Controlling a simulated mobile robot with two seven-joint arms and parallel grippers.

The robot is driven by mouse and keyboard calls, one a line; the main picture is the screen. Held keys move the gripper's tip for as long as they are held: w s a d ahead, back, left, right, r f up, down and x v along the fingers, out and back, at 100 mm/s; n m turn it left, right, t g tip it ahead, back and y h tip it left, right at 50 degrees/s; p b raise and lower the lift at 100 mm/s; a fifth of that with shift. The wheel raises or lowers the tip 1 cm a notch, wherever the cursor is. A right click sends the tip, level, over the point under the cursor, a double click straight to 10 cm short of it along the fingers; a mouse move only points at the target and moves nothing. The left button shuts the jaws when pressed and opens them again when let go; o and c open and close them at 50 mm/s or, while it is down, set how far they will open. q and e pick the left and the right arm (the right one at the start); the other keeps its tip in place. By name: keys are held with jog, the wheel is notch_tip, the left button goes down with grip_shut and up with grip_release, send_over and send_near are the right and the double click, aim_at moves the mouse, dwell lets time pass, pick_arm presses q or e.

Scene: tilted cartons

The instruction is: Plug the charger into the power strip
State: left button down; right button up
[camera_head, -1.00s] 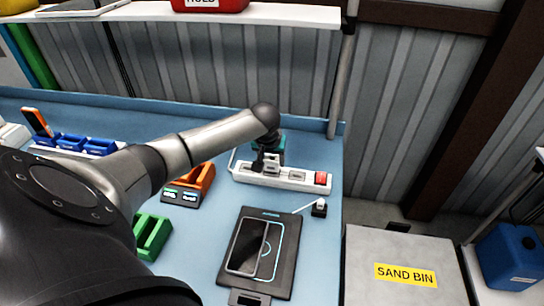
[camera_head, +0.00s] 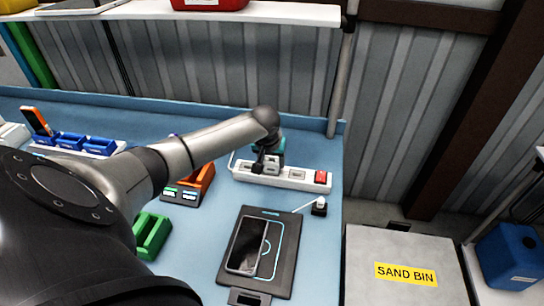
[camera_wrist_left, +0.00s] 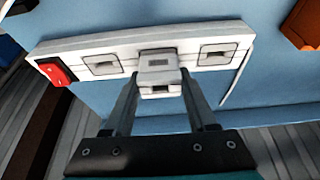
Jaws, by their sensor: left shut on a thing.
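The white power strip (camera_head: 310,186) lies along the back of the blue bench, with a red switch at its right end. It also shows in the wrist view (camera_wrist_left: 215,45), with one socket visible on each side of the charger. My left gripper (camera_head: 262,166) is over the strip, left of its middle. In the wrist view my left gripper (camera_wrist_left: 160,92) is shut on the small pale charger (camera_wrist_left: 158,68), which overlaps the strip between those sockets. I cannot tell whether its prongs are in a socket. In the head view the gripper mostly hides the charger. My right gripper is not in view.
A phone (camera_head: 246,247) lies on a black pad (camera_head: 285,262) in front of the strip. A small black block (camera_head: 319,208) with a white top and cable sits right of it. An orange holder (camera_head: 200,180) and a green holder (camera_head: 152,233) stand to the left.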

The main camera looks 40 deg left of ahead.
pick_arm(q)
jog(key=shift+s+f, duration=0.1)
jog(key=shift+f, duration=0.15)
jog(key=shift+c, duration=0.6)
grip_release()
jog(key=shift+r, duration=0.1)
jog(key=p+v, duration=0.2)
jog(key=v, duration=1.3)
jog(key=shift+r, duration=0.1)
